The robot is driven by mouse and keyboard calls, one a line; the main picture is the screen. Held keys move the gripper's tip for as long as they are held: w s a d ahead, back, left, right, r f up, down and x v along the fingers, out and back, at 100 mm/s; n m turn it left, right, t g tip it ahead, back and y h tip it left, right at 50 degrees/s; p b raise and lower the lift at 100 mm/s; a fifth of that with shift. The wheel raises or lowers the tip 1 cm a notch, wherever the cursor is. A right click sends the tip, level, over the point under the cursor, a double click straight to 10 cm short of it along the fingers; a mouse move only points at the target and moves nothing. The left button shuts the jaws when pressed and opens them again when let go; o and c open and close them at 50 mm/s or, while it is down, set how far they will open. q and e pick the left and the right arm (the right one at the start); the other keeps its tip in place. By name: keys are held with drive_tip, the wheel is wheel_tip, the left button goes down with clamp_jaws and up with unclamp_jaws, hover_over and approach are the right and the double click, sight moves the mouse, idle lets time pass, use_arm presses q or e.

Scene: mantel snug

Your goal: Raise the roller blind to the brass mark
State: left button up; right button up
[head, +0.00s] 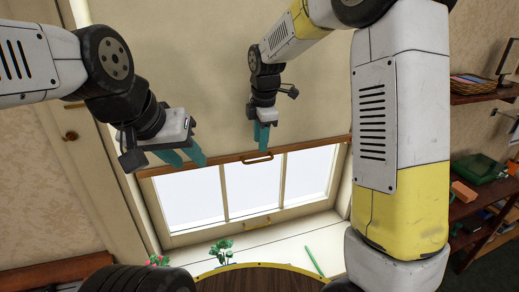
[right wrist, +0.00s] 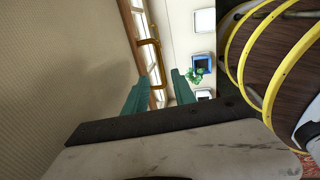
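The cream roller blind (head: 215,85) hangs over the upper window, and its wooden bottom bar (head: 310,146) crosses above the bare panes. A brass handle (head: 257,158) sits at the middle of the bar; it also shows in the right wrist view (right wrist: 155,62). My right gripper (head: 262,148) is just above the handle, its teal fingers (right wrist: 161,78) apart and empty, with the handle beyond the tips. My left gripper (head: 190,162) is near the bar's left part, its fingers apart and empty. I cannot clearly identify the brass mark; a small brownish piece (head: 74,105) is on the left frame.
The window panes (head: 255,188) stand above a pale sill (head: 285,240) with potted plants (head: 222,250) and a green stick (head: 314,260). Shelves (head: 485,95) with several objects stand at right.

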sight(260, 161)
drive_tip(key=f, duration=0.4)
drive_tip(key=w+f, duration=0.1)
drive_tip(key=f, duration=0.1)
drive_tip(key=shift+a+f, duration=0.15)
drive_tip(key=shift+f, duration=0.1)
clamp_jaws()
idle(1.2)
